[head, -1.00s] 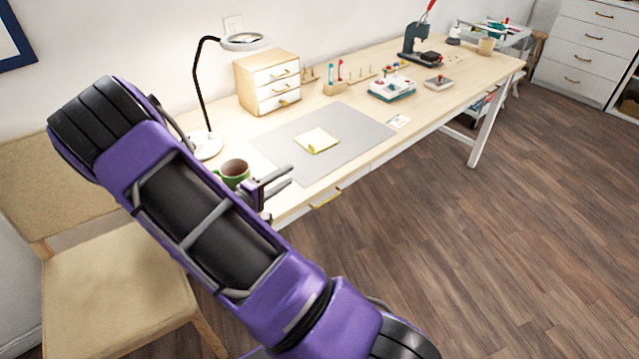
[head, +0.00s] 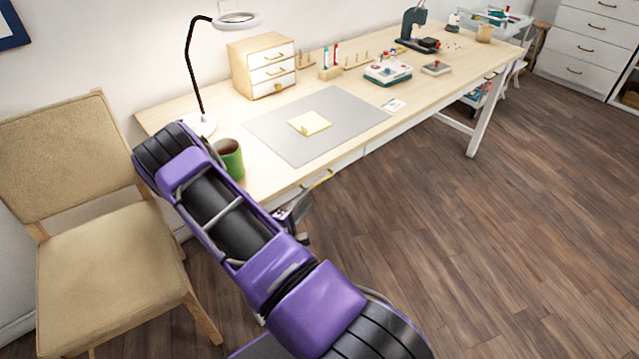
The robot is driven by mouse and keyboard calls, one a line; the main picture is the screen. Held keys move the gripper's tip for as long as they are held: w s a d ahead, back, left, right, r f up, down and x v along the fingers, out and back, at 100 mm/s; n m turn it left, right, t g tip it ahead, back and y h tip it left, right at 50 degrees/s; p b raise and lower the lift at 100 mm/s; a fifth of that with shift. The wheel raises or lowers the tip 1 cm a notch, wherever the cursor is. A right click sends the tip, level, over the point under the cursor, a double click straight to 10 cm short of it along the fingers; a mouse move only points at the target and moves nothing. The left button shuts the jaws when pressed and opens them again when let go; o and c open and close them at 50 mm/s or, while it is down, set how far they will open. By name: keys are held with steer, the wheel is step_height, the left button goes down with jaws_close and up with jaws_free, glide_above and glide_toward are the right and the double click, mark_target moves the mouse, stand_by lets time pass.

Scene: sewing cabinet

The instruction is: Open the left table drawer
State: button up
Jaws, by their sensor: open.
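The left table drawer is a white front under the near edge of the wooden table (head: 275,180). Its yellow-gold handle (head: 320,180) shows just past my gripper. The drawer front (head: 346,163) looks flush with the table edge, though my arm and gripper hide its left part. My gripper (head: 300,212) is open and empty, below the tabletop edge and just in front of the handle's left end. I cannot tell whether a finger touches the handle.
A green mug (head: 230,160) stands near the table edge beside my arm. A lamp (head: 198,122), a small drawer box (head: 262,66) and a grey mat (head: 283,138) are on the table. A chair (head: 110,245) stands at the left. The floor (head: 470,260) to the right is clear.

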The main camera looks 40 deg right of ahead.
mark_target(320, 182)
steer(key=b+x, duration=0.1)
steer(key=x, duration=0.9)
steer(key=shift+s, duration=0.1)
steer(key=shift+c, duration=0.2)
jaws_close()
steer(key=shift+a, duration=0.1)
stand_by(0.8)
